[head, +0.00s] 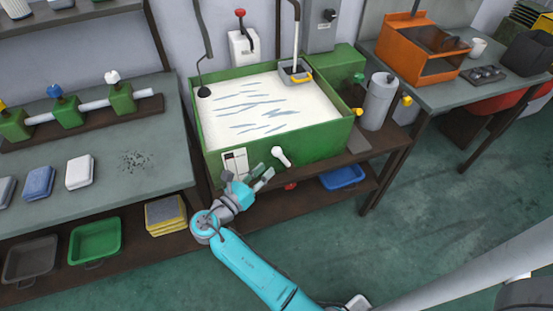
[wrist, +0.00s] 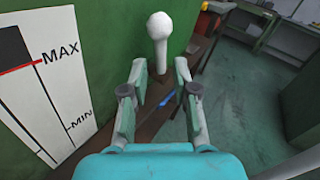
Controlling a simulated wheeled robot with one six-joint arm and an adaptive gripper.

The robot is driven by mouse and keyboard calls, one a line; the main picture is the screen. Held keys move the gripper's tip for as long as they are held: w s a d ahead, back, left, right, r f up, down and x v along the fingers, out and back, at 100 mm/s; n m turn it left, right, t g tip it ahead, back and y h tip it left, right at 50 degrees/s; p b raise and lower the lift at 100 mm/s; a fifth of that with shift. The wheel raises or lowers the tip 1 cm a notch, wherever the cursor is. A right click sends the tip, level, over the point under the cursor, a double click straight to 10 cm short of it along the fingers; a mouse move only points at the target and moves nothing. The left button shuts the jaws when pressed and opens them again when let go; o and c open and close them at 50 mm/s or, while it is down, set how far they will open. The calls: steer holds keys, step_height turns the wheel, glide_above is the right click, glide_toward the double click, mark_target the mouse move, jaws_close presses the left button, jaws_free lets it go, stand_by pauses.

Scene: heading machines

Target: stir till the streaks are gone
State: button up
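A green tank (head: 312,142) holds whitish liquid (head: 235,90) with several blue-grey streaks across its surface. A white lever with a rounded knob (head: 281,156) sticks out from the tank's front wall. It also shows in the wrist view (wrist: 159,45), ahead of and between my fingers. My gripper (head: 262,178) is in front of the tank, just below and left of the knob. In the wrist view my gripper (wrist: 158,85) is open, with nothing between its fingers. Where the lever joins the tank is hidden.
A level gauge marked MAX and MIN (wrist: 40,75) is on the tank front, left of my gripper. Open floor (head: 440,220) lies to the right.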

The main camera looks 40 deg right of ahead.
glide_above(276, 160)
steer(key=s+a, duration=0.2)
steer(key=s, duration=0.2)
steer(key=shift+w+a, duration=0.2)
steer(key=shift+w, duration=0.05)
jaws_close()
